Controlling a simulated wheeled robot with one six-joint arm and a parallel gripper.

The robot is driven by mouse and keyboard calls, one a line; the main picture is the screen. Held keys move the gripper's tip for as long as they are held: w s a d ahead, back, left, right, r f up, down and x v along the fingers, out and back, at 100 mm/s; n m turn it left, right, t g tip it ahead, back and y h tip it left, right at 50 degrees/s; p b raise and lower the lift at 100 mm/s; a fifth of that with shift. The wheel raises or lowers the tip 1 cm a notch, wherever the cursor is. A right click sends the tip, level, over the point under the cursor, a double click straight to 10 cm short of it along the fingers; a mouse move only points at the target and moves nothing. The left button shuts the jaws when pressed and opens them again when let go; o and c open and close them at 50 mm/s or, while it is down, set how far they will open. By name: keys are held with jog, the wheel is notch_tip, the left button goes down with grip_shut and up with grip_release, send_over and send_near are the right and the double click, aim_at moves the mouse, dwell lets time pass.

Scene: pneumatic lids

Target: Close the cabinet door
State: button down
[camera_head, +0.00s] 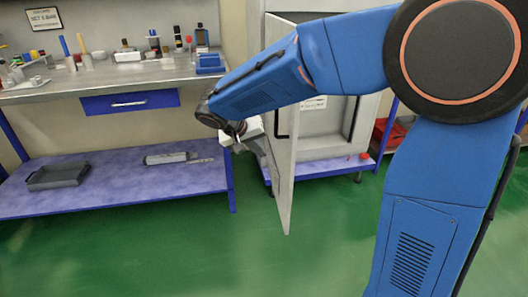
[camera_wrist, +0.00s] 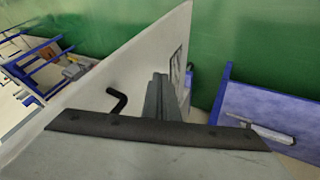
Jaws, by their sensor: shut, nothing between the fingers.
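The grey cabinet (camera_head: 345,130) in the head view has its door (camera_head: 284,190) standing open, its edge swung out toward me. A black bar handle (camera_head: 277,118) is on the door; it also shows in the wrist view (camera_wrist: 118,100). My gripper (camera_head: 264,154) is shut and empty, beside the door's left side and below the handle. In the wrist view the fingers (camera_wrist: 162,98) overlap the pale door panel (camera_wrist: 95,85); I cannot tell whether they touch it. My arm hides the cabinet's upper part.
A workbench (camera_head: 130,80) with bottles and a blue drawer (camera_head: 130,102) stands at the left. Its lower shelf (camera_head: 120,195) holds a grey tray (camera_head: 58,176). A red bin (camera_head: 392,134) is right of the cabinet. The green floor (camera_head: 170,255) in front is clear.

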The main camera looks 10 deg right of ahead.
send_near(286, 164)
notch_tip(286, 164, down, 3)
jog(key=w+a, duration=0.1)
jog(key=a, duration=0.1)
jog(key=shift+d, duration=2.05)
